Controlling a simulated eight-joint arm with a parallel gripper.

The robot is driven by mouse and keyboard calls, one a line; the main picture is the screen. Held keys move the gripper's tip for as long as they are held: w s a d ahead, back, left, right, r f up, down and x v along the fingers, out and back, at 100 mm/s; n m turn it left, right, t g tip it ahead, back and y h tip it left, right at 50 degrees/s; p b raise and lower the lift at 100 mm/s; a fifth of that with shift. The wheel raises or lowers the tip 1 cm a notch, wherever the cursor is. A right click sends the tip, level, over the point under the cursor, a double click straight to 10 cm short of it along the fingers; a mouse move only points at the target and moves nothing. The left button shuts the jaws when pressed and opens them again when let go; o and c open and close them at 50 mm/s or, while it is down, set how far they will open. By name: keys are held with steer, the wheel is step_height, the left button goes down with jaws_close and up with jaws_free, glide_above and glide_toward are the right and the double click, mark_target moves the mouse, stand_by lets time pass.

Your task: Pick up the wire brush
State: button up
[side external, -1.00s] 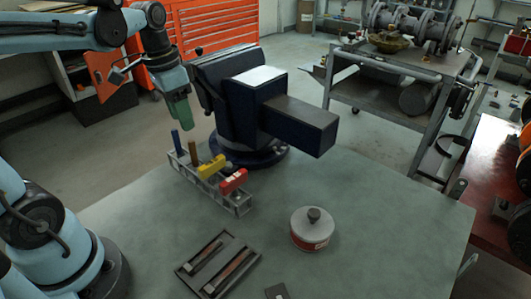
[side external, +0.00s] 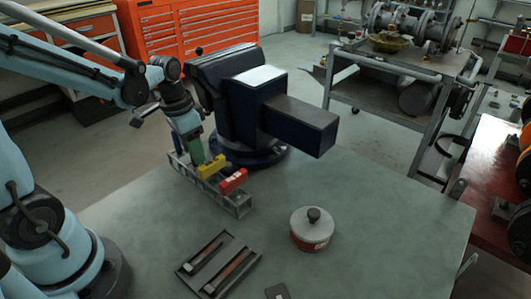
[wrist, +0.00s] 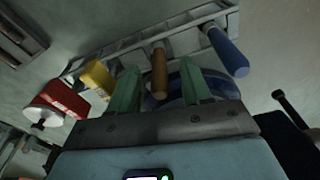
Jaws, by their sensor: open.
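The tool rack (side external: 236,207) stands on the table in front of the vise and holds several upright handles. A brown wooden handle (wrist: 159,72) stands in it, probably the wire brush, but its bristles do not show. My gripper (wrist: 158,67) is open, with its green fingers on either side of this handle in the wrist view; I cannot tell whether they touch it. In the side view my gripper (side external: 195,158) points down at the rack's far end and hides the brown handle.
The dark vise (side external: 245,105) is close behind the rack. A round tin (side external: 311,232) and tool tray (side external: 218,266) lie nearer the front.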

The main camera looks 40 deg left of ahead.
steer(key=shift+w+f, duration=0.1)
steer(key=shift+f, duration=0.65)
jaws_close()
